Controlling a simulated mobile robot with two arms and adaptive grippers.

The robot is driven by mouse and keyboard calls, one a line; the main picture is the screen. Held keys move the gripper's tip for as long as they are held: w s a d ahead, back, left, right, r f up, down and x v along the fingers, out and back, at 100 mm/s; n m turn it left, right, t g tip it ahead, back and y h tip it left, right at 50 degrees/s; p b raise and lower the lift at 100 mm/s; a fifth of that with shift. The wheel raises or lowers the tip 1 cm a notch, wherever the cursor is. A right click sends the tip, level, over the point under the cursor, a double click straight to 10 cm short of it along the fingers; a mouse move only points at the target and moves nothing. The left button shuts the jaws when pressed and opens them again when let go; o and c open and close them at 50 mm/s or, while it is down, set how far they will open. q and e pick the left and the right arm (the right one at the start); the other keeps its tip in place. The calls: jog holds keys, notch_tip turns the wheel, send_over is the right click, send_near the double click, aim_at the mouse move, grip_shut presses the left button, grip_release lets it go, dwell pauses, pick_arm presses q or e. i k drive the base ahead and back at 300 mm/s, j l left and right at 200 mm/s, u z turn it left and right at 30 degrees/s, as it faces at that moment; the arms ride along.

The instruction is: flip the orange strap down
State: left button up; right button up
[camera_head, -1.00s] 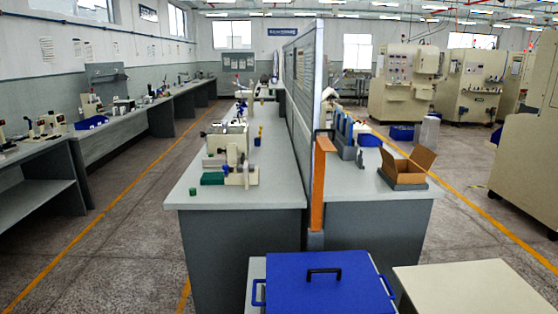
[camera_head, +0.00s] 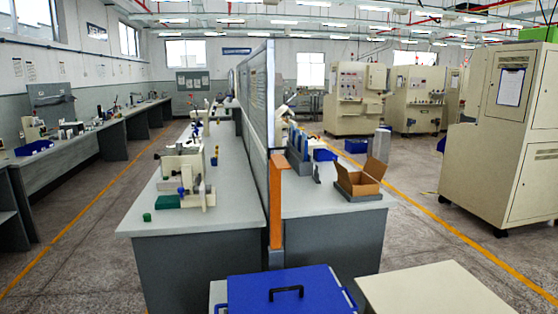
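An orange strap (camera_head: 277,205) stands upright at the near end of the divider panel (camera_head: 257,130), between the two workbenches. Its upper end has a short bend near the panel's edge. Its lower end reaches down in front of the bench ends, above the blue lid. Neither of my grippers is in view, and nothing touches the strap that I can see.
A blue lidded box (camera_head: 290,290) with a black handle is at the front, beside a cream tabletop (camera_head: 430,290). The left bench (camera_head: 190,222) holds a winding machine (camera_head: 185,175). An open cardboard box (camera_head: 361,178) is on the right bench. Floor aisles are clear.

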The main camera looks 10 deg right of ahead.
aim_at(277, 163)
jog(key=l+u, duration=0.1)
jog(key=u, duration=0.55)
jog(key=l+u, duration=0.35)
jog(key=l, duration=0.3)
jog(key=l+u, duration=0.35)
jog(key=l, duration=0.25)
jog(key=k+l+u, duration=0.3)
jog(key=l, duration=0.85)
